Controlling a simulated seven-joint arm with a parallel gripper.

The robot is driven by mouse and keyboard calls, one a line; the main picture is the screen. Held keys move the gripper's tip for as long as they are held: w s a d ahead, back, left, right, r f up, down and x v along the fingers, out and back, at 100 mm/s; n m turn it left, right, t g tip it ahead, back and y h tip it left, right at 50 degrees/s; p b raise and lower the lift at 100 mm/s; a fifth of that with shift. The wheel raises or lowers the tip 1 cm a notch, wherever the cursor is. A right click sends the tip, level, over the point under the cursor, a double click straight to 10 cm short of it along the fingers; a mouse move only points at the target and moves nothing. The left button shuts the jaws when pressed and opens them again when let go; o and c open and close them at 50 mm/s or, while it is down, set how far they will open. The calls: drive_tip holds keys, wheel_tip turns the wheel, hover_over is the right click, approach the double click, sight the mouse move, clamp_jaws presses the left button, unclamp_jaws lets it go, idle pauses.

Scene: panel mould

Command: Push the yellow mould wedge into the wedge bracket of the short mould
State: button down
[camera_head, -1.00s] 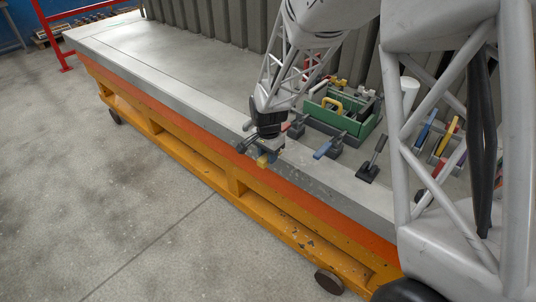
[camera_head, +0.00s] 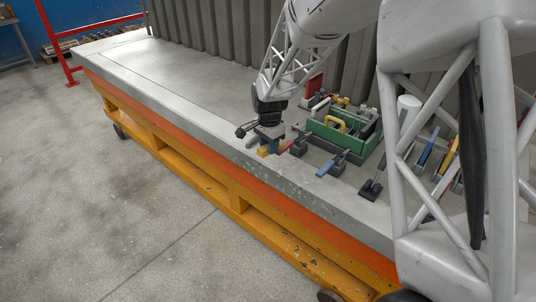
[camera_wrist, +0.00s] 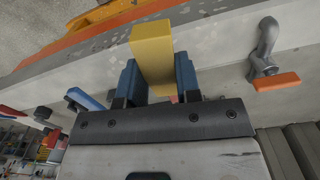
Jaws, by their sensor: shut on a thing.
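The yellow mould wedge (camera_wrist: 152,55) is between the two blue fingers of my gripper (camera_wrist: 158,80), which is shut on it. In the wrist view its block-shaped end sticks out past the fingertips, over the pale grey table edge. In the head view, my gripper (camera_head: 269,143) is low at the table's front edge, with the yellow wedge (camera_head: 263,152) under it. A small red part shows between the fingers beside the wedge. I cannot make out the wedge bracket or the short mould for certain, nor whether the wedge touches anything.
A green toolbox (camera_head: 345,135) stands right of my gripper. Clamps with a blue handle (camera_head: 325,168) and a black handle (camera_head: 375,175) line the front edge. A grey hooked clamp with an orange handle (camera_wrist: 277,82) is near the fingers. The table's left part is clear.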

drive_tip(key=w+d, duration=0.3)
drive_tip(key=w, duration=0.6)
drive_tip(key=n, duration=0.2)
approach(292, 136)
drive_tip(key=s+a, duration=0.2)
drive_tip(key=a, duration=0.1)
drive_tip(key=shift+s, duration=0.2)
drive_tip(key=shift+f, duration=0.2)
drive_tip(key=shift+f, duration=3.05)
drive_tip(key=shift+f, duration=0.2)
drive_tip(key=shift+w+d, duration=1.4)
drive_tip(key=c, duration=0.8)
unclamp_jaws()
drive_tip(key=shift+d, duration=0.1)
drive_tip(key=shift+c, duration=0.2)
drive_tip(key=shift+c, duration=0.3)
